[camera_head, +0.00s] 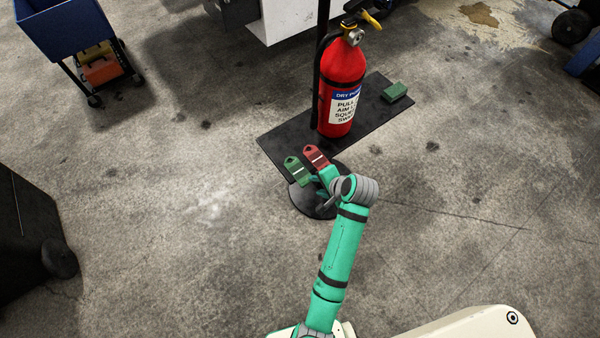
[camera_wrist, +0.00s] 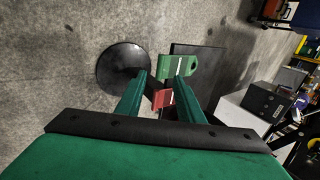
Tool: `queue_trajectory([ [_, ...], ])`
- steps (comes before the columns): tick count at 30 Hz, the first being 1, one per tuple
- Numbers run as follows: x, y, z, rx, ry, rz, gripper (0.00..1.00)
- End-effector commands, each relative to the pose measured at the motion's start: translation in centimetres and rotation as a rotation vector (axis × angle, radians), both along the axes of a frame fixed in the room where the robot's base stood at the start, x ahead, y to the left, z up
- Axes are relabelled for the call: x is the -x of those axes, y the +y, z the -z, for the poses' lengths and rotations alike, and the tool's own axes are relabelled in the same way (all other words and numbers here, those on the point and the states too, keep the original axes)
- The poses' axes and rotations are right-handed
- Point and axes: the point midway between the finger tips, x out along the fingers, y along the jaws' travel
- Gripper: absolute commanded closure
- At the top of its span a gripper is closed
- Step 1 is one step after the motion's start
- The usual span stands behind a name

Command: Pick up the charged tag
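A green tag (camera_head: 297,170) and a red tag (camera_head: 316,157) stand side by side above a round black base (camera_head: 303,204) in the head view, the green one at left. Each has a pale stripe; no wording is legible, so the pictures do not say which is charged. My gripper (camera_head: 322,180) is close by them. In the wrist view my gripper (camera_wrist: 161,80) is open, its two fingers apart. The green tag (camera_wrist: 178,66) shows just beyond the fingertips, toward the right finger. The red tag (camera_wrist: 162,98) shows in the gap between the fingers; contact cannot be told.
A red fire extinguisher (camera_head: 343,88) stands on a black plate (camera_head: 275,145) behind the tags, beside a dark post (camera_head: 322,30). A small green block (camera_head: 395,91) lies on the plate. A blue cart (camera_head: 62,28) is at upper left.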

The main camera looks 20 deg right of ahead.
Motion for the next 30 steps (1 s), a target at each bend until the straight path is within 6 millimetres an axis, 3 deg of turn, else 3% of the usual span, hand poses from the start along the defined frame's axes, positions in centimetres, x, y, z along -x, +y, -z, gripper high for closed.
queue_trajectory([
  [3, -1.0, 0.5, 1.6, 0.0, 0.001, -0.003, 0.66],
  [12, -2.1, 1.0, 3.4, 0.001, 0.0, -0.004, 0.66],
  [21, -4.1, 1.9, 6.6, 0.002, -0.001, -0.003, 0.66],
  [30, -4.4, 2.0, 7.2, 0.003, -0.001, -0.003, 0.66],
])
